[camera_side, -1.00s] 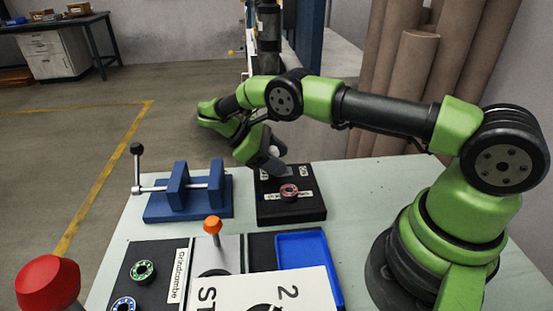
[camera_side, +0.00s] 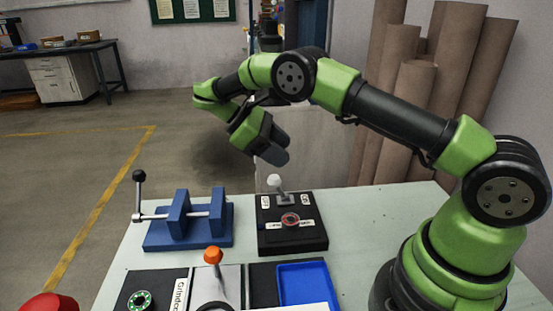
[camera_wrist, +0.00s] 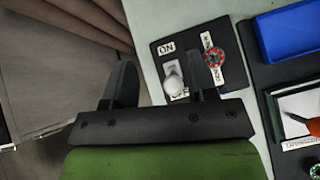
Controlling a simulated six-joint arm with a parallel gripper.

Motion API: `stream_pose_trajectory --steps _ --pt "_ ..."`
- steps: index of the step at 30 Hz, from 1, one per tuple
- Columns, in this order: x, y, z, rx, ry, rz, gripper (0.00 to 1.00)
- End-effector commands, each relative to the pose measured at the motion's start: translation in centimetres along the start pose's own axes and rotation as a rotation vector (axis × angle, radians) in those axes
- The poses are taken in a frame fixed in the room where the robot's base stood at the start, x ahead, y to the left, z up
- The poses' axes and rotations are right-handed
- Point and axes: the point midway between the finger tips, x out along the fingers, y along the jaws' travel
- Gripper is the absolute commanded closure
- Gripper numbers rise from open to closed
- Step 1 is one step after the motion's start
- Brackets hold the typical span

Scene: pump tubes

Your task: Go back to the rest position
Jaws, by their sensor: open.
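My gripper (camera_side: 272,152) hangs in the air above and behind the black switch box (camera_side: 312,240), with nothing between its jaws. In the wrist view my gripper (camera_wrist: 160,78) shows two dark fingers spread apart. The box carries a lever with a white knob (camera_side: 274,180), apart from the jaws, and a red ring-shaped piece (camera_side: 290,219). In the wrist view the white knob (camera_wrist: 173,85) appears beside the right finger, and the red ring (camera_wrist: 214,57) lies beyond it. The box has an ON label (camera_wrist: 167,48); its other label is partly covered by the finger.
A blue vise (camera_side: 188,225) stands left of the box. In front are a blue tray (camera_side: 303,285), an orange knob (camera_side: 213,255) and a green ring (camera_side: 139,300). Brown rolls (camera_side: 410,100) stand behind the bench.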

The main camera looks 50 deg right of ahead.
Motion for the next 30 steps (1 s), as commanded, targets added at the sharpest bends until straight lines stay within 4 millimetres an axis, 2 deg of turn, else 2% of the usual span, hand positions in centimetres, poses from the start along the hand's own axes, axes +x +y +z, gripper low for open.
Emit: stream_pose_trajectory --steps 4,8,15,24,30 --pt "-1.6 0.1 2.1 0.026 0.071 0.006 0.48" --pt "-3.8 -0.3 5.6 0.08 0.203 0.004 0.48" --pt "-6.1 -3.2 12.2 0.232 0.512 -0.044 0.48" --pt "-5.8 -9.1 18.4 0.486 0.93 -0.211 0.48" --pt "-4.4 -13.2 20.7 0.675 1.199 -0.39 0.48"
